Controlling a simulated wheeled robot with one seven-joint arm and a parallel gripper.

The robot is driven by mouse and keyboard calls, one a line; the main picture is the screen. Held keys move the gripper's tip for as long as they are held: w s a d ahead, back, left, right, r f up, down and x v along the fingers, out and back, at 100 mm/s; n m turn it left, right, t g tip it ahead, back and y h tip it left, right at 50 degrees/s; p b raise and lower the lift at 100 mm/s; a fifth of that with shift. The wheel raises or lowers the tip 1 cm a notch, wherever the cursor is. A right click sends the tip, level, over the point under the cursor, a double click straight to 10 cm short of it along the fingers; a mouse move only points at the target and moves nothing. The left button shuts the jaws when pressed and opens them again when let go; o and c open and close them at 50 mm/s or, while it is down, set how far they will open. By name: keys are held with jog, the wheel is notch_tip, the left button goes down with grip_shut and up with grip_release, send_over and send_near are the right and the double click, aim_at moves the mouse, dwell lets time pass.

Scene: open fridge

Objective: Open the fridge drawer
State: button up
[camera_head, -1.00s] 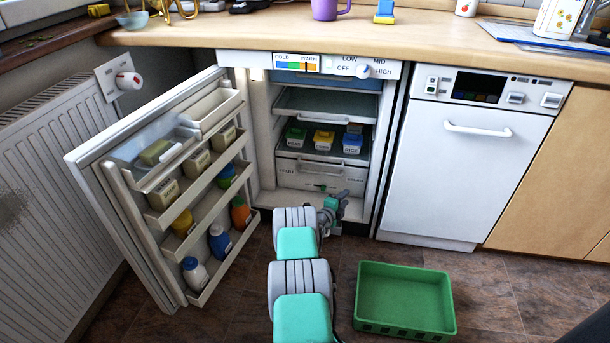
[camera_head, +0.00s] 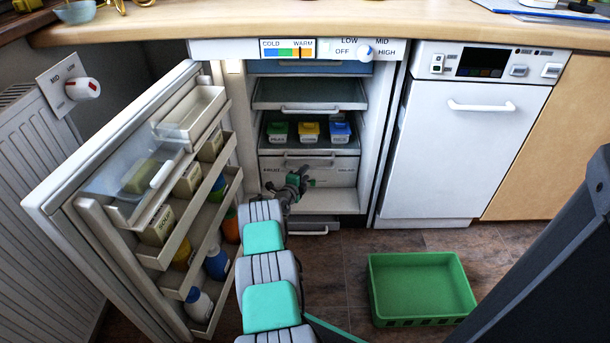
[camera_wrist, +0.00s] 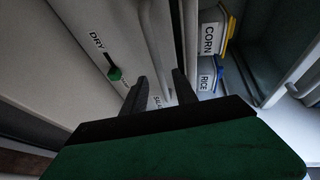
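The fridge stands open, and its bottom drawer (camera_head: 338,177) has a pale front marked FRUIT and SALAD. The drawer's bar handle (camera_head: 310,160) runs along its top edge. The drawer looks shut. My gripper (camera_head: 300,178) is in front of the drawer, just below the handle in the head view. In the wrist view the two dark fingers (camera_wrist: 160,88) are apart, close to the drawer front, with part of the SALAD label between them. The pale handle (camera_wrist: 167,45) runs towards the fingers; I cannot tell whether they touch it.
Boxes of food (camera_head: 309,131) stand on the shelf above the drawer. The open fridge door (camera_head: 75,215) with filled racks is at left. A green crate (camera_head: 420,318) lies on the floor at right. A white dishwasher (camera_head: 455,150) is right of the fridge.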

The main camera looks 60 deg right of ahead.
jog(key=d, duration=0.1)
jog(key=d+b, duration=0.1)
jog(key=d, duration=0.1)
jog(key=shift+w+f, duration=0.1)
jog(key=shift+f, duration=0.15)
jog(key=shift+c, duration=0.3)
grip_shut()
dwell(0.8)
